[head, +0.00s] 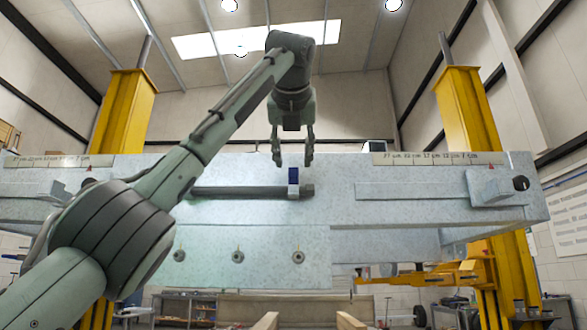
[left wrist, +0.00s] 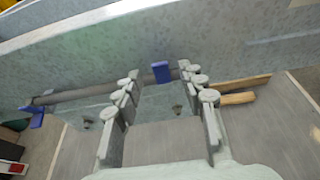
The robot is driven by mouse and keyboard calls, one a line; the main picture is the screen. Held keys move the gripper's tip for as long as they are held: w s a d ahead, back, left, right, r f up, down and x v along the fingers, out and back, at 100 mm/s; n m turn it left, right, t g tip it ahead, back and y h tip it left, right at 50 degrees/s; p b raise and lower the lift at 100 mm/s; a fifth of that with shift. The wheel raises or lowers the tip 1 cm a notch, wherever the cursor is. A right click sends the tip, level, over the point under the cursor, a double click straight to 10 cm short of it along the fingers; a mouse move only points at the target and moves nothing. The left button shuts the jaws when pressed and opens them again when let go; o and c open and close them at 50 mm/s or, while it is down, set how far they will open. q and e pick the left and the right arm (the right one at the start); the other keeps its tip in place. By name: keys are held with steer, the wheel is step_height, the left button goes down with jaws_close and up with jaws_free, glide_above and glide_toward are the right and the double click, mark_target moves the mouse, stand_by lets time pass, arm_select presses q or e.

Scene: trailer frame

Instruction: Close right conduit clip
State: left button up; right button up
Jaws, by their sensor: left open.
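The right conduit clip (head: 293,176) is a small blue flap standing upright above the right end of the dark grey conduit (head: 240,192), on the face of the pale trailer frame. The clip also shows in the left wrist view (left wrist: 161,72), between the fingertips. Its hinge is too small to make out. My left gripper (head: 292,158) is open and points down, with its fingertips just above the clip and on either side of it in the picture. Contact cannot be told. A second blue clip (left wrist: 34,115) sits at the conduit's other end in the left wrist view. My right gripper is not in view.
The trailer frame beam (head: 420,215) spans the picture between two yellow lift posts (head: 121,115) and (head: 470,110). A grey bracket (head: 490,187) projects at the right. Several round fittings (head: 238,256) sit below the conduit. Space above the beam around the gripper is clear.

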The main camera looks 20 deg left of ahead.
arm_select(q)
steer(key=v, duration=0.6)
steer(key=shift+s+d, duration=0.15)
steer(key=shift+s, duration=0.25)
steer(key=shift+r, duration=0.15)
